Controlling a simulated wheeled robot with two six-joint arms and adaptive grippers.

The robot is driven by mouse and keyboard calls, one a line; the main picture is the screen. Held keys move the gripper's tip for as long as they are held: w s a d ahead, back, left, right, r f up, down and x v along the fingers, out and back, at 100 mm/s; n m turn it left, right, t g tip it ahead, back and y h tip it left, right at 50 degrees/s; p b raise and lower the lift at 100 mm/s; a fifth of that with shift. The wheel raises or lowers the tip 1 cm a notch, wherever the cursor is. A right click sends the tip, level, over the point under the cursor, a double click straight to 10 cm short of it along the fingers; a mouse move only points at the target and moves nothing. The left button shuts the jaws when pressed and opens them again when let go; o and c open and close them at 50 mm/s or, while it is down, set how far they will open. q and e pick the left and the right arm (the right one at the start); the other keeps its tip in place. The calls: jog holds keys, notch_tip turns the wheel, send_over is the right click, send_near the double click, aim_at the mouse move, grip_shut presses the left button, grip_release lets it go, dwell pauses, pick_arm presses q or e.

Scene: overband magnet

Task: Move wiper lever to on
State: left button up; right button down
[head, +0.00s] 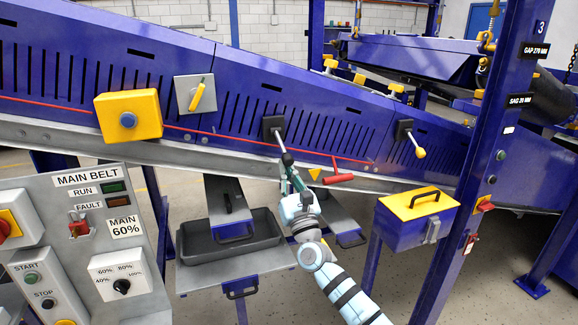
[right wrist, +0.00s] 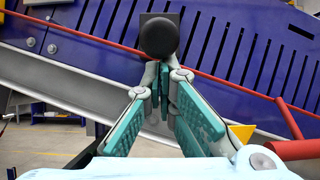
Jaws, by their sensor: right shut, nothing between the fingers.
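A lever with a black square base plate (head: 273,126) is on the blue conveyor side wall. Its rod slants down and right to a dark round knob (right wrist: 158,38), which faces me in the right wrist view. A second lever with a yellow knob (head: 420,153) is farther right. No label shows which is the wiper lever. My right gripper (head: 289,172) is shut and empty, its tips at the black knob's lower edge. In the right wrist view the teal fingers (right wrist: 164,85) meet just below the knob; contact cannot be told. My left gripper is out of view.
A red pull cord runs along the wall to a red T-handle (head: 338,178), close to the right of my gripper. A yellow-lidded blue box (head: 418,204) and a blue post stand farther right. The main belt panel (head: 140,235) is at left.

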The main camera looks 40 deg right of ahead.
aim_at(290, 161)
jog(key=shift+s+a+r+p, duration=0.1)
jog(key=shift+s+r+p, duration=0.1)
jog(key=shift+r+p, duration=0.9)
jog(key=shift+s+a+r+p, duration=0.1)
jog(key=shift+s+r+p, duration=0.05)
jog(key=shift+r+p, duration=0.9)
jog(key=shift+s+r+p, duration=0.2)
jog(key=shift+r+p, duration=0.8)
jog(key=shift+r, duration=0.15)
jog(key=shift+w+d+f+b, duration=0.1)
jog(key=shift+w+f+b, duration=0.2)
jog(key=shift+f+b, duration=0.6)
jog(key=shift+r+b+v, duration=0.2)
jog(key=shift+b+v, duration=0.15)
jog(key=shift+v, duration=3)
jog(key=shift+s, duration=0.1)
